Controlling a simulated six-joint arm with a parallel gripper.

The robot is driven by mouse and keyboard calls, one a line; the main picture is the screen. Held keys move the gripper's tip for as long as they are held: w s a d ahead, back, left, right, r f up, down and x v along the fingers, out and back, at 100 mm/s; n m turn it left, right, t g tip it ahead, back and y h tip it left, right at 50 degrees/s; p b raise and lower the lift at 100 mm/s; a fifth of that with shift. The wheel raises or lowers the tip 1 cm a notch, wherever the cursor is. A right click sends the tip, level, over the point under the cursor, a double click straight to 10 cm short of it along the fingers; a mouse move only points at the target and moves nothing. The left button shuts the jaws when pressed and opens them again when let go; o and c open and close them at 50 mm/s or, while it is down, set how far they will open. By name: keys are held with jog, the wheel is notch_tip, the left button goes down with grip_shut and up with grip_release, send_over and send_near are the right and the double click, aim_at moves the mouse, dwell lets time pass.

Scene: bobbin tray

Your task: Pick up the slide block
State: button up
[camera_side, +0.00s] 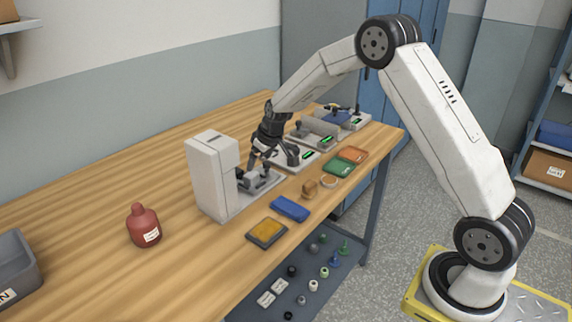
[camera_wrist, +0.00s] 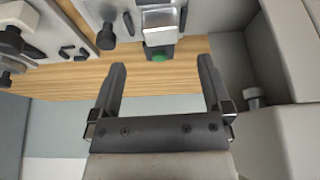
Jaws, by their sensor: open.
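My gripper (camera_side: 258,164) is low beside the tall white machine (camera_side: 212,172), above its grey base. In the wrist view my gripper (camera_wrist: 161,66) has its two dark fingers wide apart with nothing between them. A small grey block (camera_side: 262,181) sits on the machine's base close below the fingers and may be the slide block; the fingers partly hide this area. In the wrist view a metal block (camera_wrist: 159,22) with a green spot below it lies beyond the fingertips. I cannot tell whether it is the same part.
Grey stations (camera_side: 315,134) stand close behind my gripper. A red bottle (camera_side: 144,225) stands left. The table's left middle is clear.

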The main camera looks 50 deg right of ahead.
aim_at(254, 175)
jog(key=shift+w+f, duration=0.25)
jog(key=shift+f, duration=0.4)
jog(key=shift+x, duration=2.6)
jog(key=shift+s, duration=0.1)
grip_shut()
jog(key=shift+r, duration=0.1)
